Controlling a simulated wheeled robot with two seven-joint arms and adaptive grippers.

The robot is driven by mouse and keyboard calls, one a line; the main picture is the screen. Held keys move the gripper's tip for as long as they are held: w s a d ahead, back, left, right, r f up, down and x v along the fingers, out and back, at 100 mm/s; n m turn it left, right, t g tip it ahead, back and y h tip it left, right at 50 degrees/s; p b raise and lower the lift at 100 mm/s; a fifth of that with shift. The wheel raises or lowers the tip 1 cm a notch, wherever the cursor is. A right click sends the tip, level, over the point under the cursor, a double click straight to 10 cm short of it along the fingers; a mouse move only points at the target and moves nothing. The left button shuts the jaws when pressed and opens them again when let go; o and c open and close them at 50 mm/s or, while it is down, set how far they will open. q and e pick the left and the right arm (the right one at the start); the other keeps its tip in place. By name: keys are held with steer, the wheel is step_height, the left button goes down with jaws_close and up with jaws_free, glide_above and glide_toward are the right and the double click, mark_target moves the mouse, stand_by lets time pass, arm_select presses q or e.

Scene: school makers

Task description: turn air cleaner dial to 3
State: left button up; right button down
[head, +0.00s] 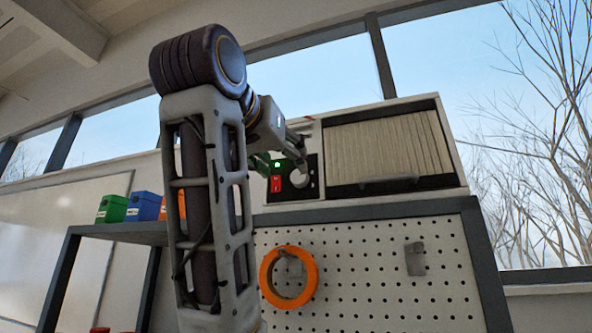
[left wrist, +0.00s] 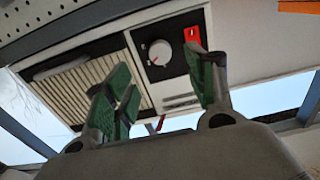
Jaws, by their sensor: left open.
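The air cleaner (head: 455,160) is a white box with a pleated grille, sitting on top of a pegboard unit. Its dark control panel, left of the grille in the head view, carries a pale round dial (head: 299,179). In the left wrist view the dial (left wrist: 160,52) is white with a small red mark; the scale numbers are too small to read. My left gripper (head: 286,165) is in front of the panel and partly covers it. In the left wrist view its green-padded fingers (left wrist: 163,72) are spread apart, with the dial showing between them and nothing held. My right gripper is out of view.
A red label or switch (left wrist: 192,34) is beside the dial. Below the air cleaner, an orange ring (head: 266,278) hangs on the pegboard (head: 365,275). Green (head: 112,209) and blue (head: 144,207) boxes stand on a shelf at left. Windows lie behind.

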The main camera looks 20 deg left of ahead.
mark_target(298, 178)
arm_select(q)
steer(key=shift+w+d+p, duration=0.15)
steer(key=shift+w+p, duration=1.25)
steer(key=shift+w, duration=2.95)
steer(key=c, duration=1)
steer(key=shift+c, duration=0.2)
